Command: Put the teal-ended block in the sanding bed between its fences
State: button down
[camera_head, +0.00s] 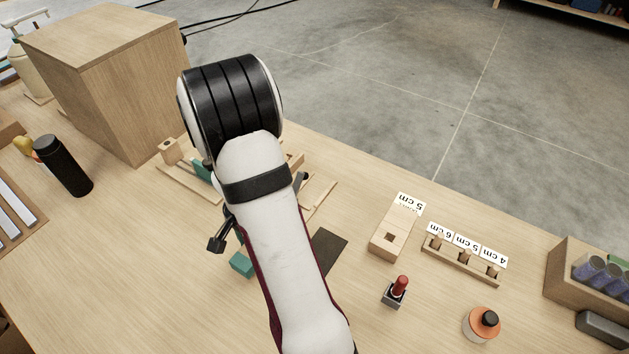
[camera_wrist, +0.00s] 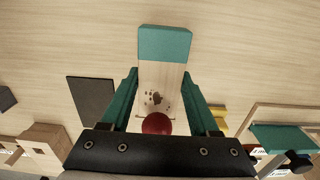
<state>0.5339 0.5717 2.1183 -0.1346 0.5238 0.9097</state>
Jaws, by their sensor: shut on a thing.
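The teal-ended block shows in the wrist view, a pale wooden bar (camera_wrist: 160,80) with a teal end (camera_wrist: 165,43) pointing to the picture's top. My gripper (camera_wrist: 160,90) has its teal fingers on both sides of the block, shut on it. A red round thing (camera_wrist: 157,123) overlaps its near end. In the head view a teal end (camera_head: 241,263) shows left of my arm; the arm hides the rest. A wooden fixture with strips (camera_head: 188,186), apparently the sanding bed, lies behind my arm, partly hidden. Whether the block touches the table cannot be told.
A dark pad (camera_head: 328,250) lies right of my arm. Further right are a wooden block with a hole (camera_head: 392,236), a labelled peg rack (camera_head: 460,262), a red-topped holder (camera_head: 396,292) and an orange jar (camera_head: 482,325). A black bottle (camera_head: 64,165) and large box (camera_head: 110,75) stand left.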

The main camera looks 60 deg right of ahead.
send_over(315, 188)
jog(key=a, duration=0.3)
jog(key=shift+a, duration=0.2)
jog(key=d, duration=0.3)
jog(key=shift+d, duration=0.2)
jog(key=shift+f, duration=0.7)
jog(key=shift+f, duration=0.1)
jog(key=shift+c, duration=0.6)
grip_release()
